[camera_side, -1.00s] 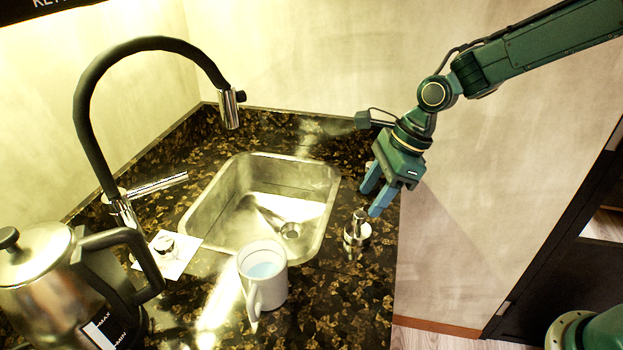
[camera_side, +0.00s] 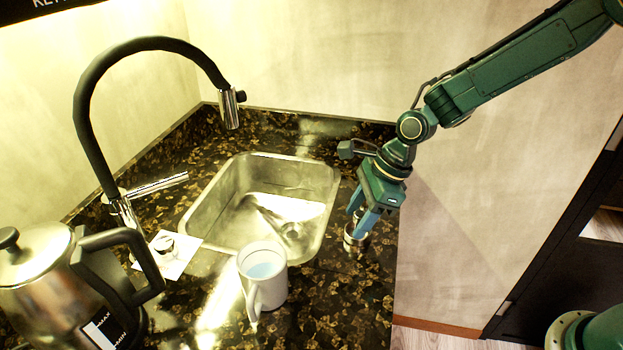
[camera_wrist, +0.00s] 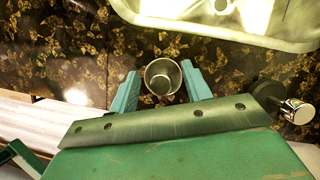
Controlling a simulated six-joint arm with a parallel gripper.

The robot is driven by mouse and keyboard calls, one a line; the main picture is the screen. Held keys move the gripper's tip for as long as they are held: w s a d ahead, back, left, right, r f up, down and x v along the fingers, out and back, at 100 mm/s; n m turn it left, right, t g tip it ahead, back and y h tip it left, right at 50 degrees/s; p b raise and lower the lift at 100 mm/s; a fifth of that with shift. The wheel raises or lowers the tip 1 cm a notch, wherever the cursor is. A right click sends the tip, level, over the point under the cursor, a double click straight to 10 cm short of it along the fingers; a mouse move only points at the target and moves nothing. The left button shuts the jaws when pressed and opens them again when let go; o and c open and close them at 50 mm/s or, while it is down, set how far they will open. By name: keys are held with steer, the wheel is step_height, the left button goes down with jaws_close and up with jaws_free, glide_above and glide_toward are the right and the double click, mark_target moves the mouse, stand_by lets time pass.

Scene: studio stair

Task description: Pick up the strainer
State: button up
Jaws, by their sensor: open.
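The metal strainer (camera_side: 350,243) stands on the dark counter to the right of the sink, partly hidden by my gripper's fingers in the side view. In the wrist view the strainer (camera_wrist: 151,77) is a small round silver cup with a smaller round shape inside it. My gripper (camera_side: 359,228) is open and low over it. In the wrist view my gripper (camera_wrist: 164,88) has a blue-green finger on each side of the strainer. The right finger looks very close to its rim; I cannot tell whether it touches. A narrow gap shows at the left finger.
The steel sink (camera_side: 190,216) lies to the left, under a black arched faucet (camera_side: 84,110). A white mug (camera_side: 276,292) stands in front of it, and a kettle (camera_side: 40,285) stands at the left. A chrome knob-like piece (camera_wrist: 296,111) shows at the wrist view's right.

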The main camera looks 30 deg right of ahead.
mark_target(359, 214)
stand_by(0.5)
jaws_close()
step_height(359, 214, up, 20)
stand_by(0.9)
stand_by(0.4)
